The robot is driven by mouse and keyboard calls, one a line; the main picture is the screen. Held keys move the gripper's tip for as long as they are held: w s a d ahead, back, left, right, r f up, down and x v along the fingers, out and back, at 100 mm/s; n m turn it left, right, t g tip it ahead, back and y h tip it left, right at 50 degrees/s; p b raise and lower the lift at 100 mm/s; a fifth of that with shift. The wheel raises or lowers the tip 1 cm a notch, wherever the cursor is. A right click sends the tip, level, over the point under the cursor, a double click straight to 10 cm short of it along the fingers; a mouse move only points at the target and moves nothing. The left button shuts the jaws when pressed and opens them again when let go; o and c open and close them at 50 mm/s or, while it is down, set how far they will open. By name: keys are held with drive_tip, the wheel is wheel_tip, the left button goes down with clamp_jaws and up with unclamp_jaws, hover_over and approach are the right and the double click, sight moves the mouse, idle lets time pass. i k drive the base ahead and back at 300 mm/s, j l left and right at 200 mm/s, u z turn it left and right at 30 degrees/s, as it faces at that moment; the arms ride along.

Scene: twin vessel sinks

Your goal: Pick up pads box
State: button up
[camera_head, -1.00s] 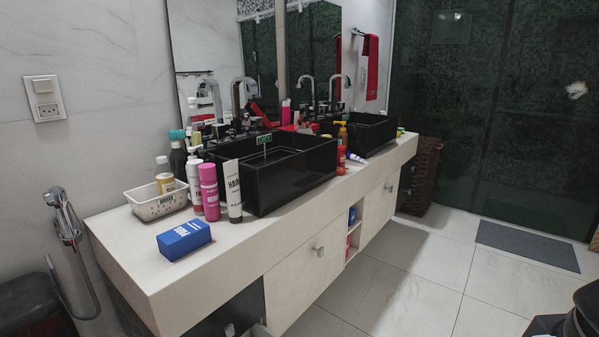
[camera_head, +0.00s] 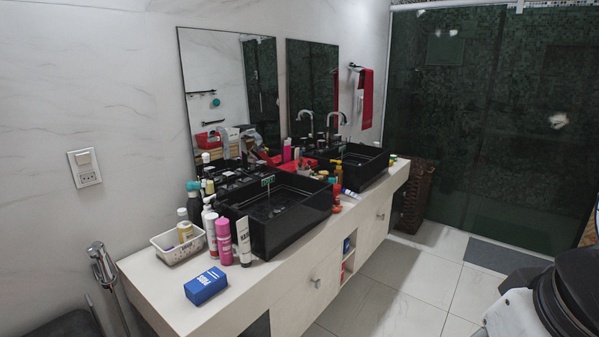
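The blue pads box (camera_head: 206,286) with white lettering lies on the near left end of the pale counter (camera_head: 160,294). Bare counter surrounds it, and the bottles stand a little behind it. Part of my arm, black and white, shows at the lower right, far from the box. My gripper is not in view.
Behind the box stand a white basket (camera_head: 169,256) with bottles, a pink bottle (camera_head: 224,242) and a white tube (camera_head: 244,242). A black vessel sink (camera_head: 287,230) is to their right, a second one (camera_head: 357,168) farther back. Tiled floor (camera_head: 400,290) in front of the counter is open.

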sight(200, 290)
drive_tip(key=i+j+u, duration=0.3)
drive_tip(key=j, duration=0.2)
drive_tip(key=i+j+u, duration=0.3)
drive_tip(key=i+j, duration=0.05)
drive_tip(key=j, duration=0.1)
